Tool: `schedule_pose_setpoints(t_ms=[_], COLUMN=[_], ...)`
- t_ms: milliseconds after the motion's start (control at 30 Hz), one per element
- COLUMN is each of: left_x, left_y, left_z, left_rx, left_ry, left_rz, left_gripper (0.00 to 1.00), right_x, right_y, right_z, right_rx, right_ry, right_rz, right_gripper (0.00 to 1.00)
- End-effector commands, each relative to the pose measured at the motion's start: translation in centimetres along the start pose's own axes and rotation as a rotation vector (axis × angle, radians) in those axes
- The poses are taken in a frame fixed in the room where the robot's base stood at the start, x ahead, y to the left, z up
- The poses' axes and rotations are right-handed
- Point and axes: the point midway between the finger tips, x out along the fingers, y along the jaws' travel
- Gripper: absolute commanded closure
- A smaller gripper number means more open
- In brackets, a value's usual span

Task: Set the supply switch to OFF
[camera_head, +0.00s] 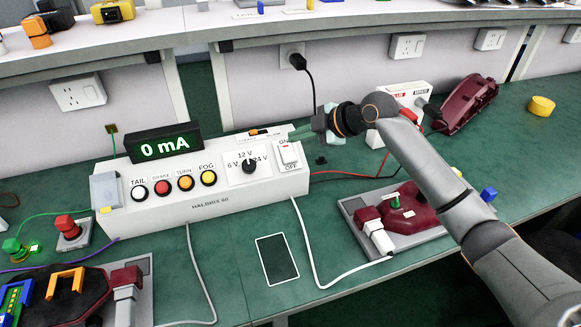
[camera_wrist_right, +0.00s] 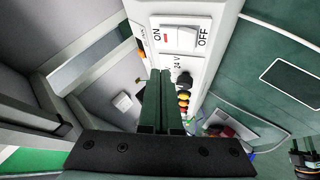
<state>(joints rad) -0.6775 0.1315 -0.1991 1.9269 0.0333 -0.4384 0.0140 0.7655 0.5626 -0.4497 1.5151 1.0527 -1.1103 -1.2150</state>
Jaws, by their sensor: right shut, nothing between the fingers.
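The supply switch (camera_head: 289,153) is a white rocker at the right end of the white control box (camera_head: 240,208), with ON marked at its far end and OFF at its near end. In the right wrist view the rocker (camera_wrist_right: 187,37) shows a red mark near ON; I cannot tell for sure which way it is tilted. My right gripper (camera_head: 299,132) is shut and empty, just beyond the ON end of the switch. Its closed fingers (camera_wrist_right: 161,73) show apart from the rocker in the wrist view.
The display (camera_head: 164,145) on the box reads 0 mA. The box also carries coloured buttons (camera_head: 185,183) and a voltage knob (camera_head: 249,166). A dark red lamp (camera_head: 405,207) sits on a grey plate to the right.

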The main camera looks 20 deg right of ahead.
Motion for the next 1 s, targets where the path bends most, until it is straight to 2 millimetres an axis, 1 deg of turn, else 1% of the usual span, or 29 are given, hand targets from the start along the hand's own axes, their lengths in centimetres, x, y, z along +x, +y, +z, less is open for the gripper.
schedule_pose_setpoints(t_ms=[33, 100, 233, 333, 500, 1000], left_x=[1.0, 1.5, 1.8, 2.0, 2.1, 2.1], left_y=[0.5, 1.1, 1.7, 1.8, 1.8, 1.8], left_z=[0.6, 0.2, -1.3, -1.6, -1.2, -1.4], left_rx=[0.002, 0.004, 0.011, 0.014, 0.018, 0.019], left_ry=[0.001, 0.011, 0.036, 0.039, 0.030, 0.033], left_rz=[0.013, 0.029, 0.044, 0.048, 0.049, 0.048], left_gripper=[0.50, 0.50, 0.50, 0.50, 0.50, 0.50], right_x=[0.9, 1.5, 2.3, 2.7, 3.1, 3.0], right_y=[-0.8, -1.2, -1.7, -2.0, -2.2, -2.2], right_z=[0.7, 1.1, 1.6, 1.9, 2.1, 2.1], right_rx=[0.001, 0.000, 0.000, 0.000, -0.001, -0.001], right_ry=[0.000, 0.001, 0.000, 0.001, 0.001, 0.001], right_rz=[0.001, 0.001, -0.001, 0.000, 0.000, 0.000], right_gripper=[1.00, 1.00, 1.00, 1.00, 1.00, 1.00])
